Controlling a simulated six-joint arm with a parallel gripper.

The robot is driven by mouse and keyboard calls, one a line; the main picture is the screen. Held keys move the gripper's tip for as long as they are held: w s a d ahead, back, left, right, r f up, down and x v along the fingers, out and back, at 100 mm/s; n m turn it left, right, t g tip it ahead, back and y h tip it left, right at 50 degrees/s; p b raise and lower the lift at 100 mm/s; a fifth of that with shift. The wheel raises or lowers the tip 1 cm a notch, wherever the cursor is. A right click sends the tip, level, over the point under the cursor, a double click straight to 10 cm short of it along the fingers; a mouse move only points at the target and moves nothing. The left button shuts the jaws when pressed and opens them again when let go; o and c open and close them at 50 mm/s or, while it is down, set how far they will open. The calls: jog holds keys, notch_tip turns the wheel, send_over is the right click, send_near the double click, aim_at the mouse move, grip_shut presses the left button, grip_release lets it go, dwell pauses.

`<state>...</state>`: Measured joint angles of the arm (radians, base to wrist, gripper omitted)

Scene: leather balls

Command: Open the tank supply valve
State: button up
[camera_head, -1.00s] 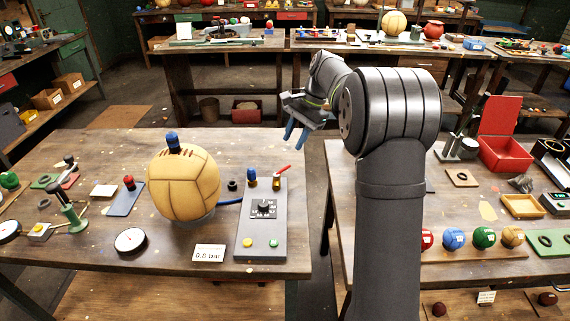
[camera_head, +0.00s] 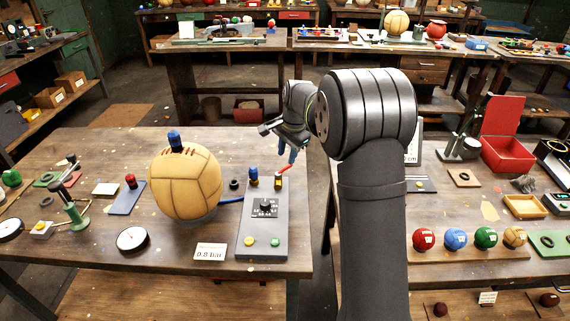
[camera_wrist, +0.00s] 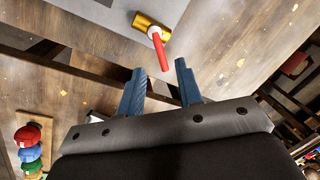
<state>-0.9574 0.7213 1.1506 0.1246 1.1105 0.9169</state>
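The tank supply valve is a brass body with a red lever (camera_head: 284,169) at the back right of the grey control panel (camera_head: 252,218). In the wrist view the brass body (camera_wrist: 146,22) and the red lever (camera_wrist: 157,52) show at the top, the lever pointing toward my fingers. My gripper (camera_head: 288,157) is just behind and above the lever in the head view. The lever's end lies ahead of the gap; I see no contact.
The panel has a black dial (camera_head: 265,206), a green button (camera_head: 275,242) and a yellow button (camera_head: 249,241). A blue-capped fitting (camera_head: 253,177) stands left of the valve. A tan leather ball (camera_head: 186,186) and a 0.8 bar card (camera_head: 210,252) are further left. A gap separates the two tables.

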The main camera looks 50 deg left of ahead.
aim_at(284, 168)
jog(key=f, duration=0.2)
jog(key=a+f, duration=0.1)
jog(key=f, duration=0.2)
grip_shut()
